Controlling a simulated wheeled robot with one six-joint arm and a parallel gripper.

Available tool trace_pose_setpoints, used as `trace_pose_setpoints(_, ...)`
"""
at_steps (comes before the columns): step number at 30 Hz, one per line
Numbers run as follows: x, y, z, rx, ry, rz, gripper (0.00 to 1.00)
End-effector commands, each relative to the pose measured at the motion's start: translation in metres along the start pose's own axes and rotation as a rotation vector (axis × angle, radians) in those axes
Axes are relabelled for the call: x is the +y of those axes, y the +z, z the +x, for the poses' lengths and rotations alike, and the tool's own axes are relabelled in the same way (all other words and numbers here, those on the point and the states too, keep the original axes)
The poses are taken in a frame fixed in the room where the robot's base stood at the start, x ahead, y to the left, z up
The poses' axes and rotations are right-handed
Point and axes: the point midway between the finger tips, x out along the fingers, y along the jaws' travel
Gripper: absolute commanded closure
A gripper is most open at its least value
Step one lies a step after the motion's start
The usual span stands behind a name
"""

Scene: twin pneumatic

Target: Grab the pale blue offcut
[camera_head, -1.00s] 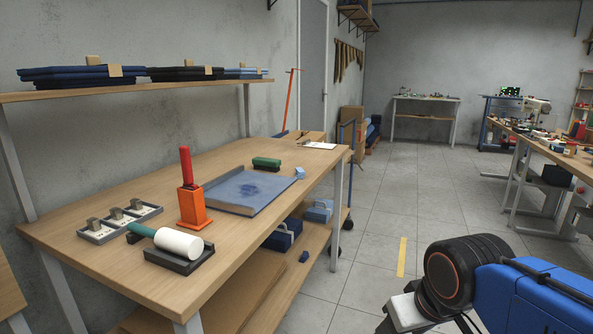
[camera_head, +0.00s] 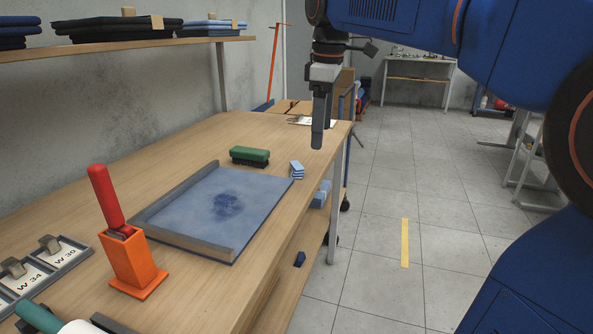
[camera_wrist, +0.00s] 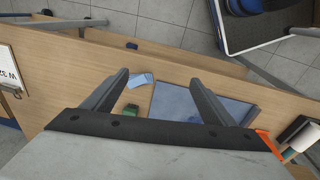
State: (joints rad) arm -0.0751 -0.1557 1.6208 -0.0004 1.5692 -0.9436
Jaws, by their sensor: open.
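The pale blue offcut (camera_head: 297,170) is a small, folded-looking piece of cloth lying on the workbench near its right edge. It is just right of the green brush (camera_head: 249,155) and beyond the corner of the blue pad. In the wrist view the offcut (camera_wrist: 141,79) shows between my fingers, closer to the left one. My gripper (camera_head: 318,140) is open and empty, pointing down above and apart from the offcut. Its two fingers (camera_wrist: 159,78) are spread in the wrist view.
The blue pad in a grey corner frame (camera_head: 212,205) fills the middle of the bench (camera_head: 180,150). An orange holder with a red handle (camera_head: 130,258) stands at its near left. A clipboard (camera_head: 312,121) lies at the far end. A dark blue piece (camera_head: 300,259) is on the lower shelf.

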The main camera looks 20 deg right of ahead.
Motion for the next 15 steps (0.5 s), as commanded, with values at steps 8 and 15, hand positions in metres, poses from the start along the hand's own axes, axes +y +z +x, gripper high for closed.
trace_pose_setpoints(8, 0.05, -0.048, -0.027, -0.037, -0.07, -0.258, 0.21)
trace_pose_setpoints(15, 0.063, -0.063, -0.033, -0.047, -0.097, -0.352, 0.21)
